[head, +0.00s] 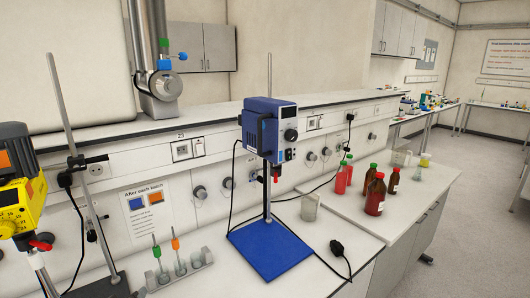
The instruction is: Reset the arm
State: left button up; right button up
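Neither of my grippers and neither of my arms shows in the head view. All of these bottles are upright.
A blue stirrer (268,130) stands on a blue base plate (268,248) mid-bench, its cable trailing right. A glass beaker (309,207) is beside it. A small rack (180,274) and a yellow device (20,195) are at left. Floor is clear at right.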

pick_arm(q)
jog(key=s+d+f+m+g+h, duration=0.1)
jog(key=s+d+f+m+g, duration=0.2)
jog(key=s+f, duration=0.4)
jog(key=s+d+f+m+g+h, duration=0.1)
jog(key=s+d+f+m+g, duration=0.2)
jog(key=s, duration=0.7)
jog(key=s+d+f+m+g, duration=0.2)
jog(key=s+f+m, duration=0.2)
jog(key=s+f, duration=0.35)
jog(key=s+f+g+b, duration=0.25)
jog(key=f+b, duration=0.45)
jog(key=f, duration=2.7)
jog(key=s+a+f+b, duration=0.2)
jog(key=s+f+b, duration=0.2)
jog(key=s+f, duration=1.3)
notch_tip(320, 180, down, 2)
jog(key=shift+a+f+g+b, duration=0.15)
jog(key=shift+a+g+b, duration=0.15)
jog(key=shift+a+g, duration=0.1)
